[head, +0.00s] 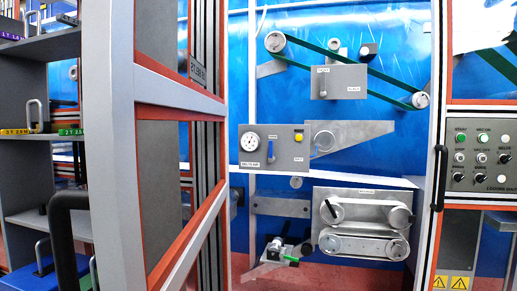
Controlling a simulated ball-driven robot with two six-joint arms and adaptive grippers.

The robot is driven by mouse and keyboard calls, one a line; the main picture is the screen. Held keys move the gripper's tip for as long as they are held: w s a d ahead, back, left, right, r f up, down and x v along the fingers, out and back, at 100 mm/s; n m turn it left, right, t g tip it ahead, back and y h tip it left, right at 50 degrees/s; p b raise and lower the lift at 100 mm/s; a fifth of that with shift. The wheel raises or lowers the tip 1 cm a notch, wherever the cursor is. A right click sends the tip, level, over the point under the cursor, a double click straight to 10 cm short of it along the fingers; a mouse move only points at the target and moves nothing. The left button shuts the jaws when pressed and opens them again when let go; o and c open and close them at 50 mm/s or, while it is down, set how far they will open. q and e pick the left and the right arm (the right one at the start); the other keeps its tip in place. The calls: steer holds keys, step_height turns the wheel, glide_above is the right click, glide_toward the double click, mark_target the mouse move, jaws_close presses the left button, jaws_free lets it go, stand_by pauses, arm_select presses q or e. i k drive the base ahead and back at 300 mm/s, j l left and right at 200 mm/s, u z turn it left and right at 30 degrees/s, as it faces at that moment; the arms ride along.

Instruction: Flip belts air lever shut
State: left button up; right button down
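The belts air lever (270,149) is a slim blue handle on the front of a grey box (288,163) in the middle of the head view. It stands about upright, beside a round white gauge (250,142) and a yellow button (299,138). A label on the box below the lever seems to read "BELTS AIR". Nothing touches the lever. Neither of my grippers shows in this view.
An orange and grey frame post (113,150) stands close at the left, beside shelves (40,132). A dark bent bar (66,200) is at the lower left. Belt rollers (362,227) lie below right of the box. A button panel (481,150) is at the right.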

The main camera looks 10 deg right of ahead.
mark_target(270, 159)
steer(key=l+u, duration=0.35)
steer(key=l, duration=0.4)
steer(key=l+u, duration=0.35)
steer(key=l, duration=0.4)
steer(key=i+l+u, duration=0.75)
steer(key=i, duration=0.05)
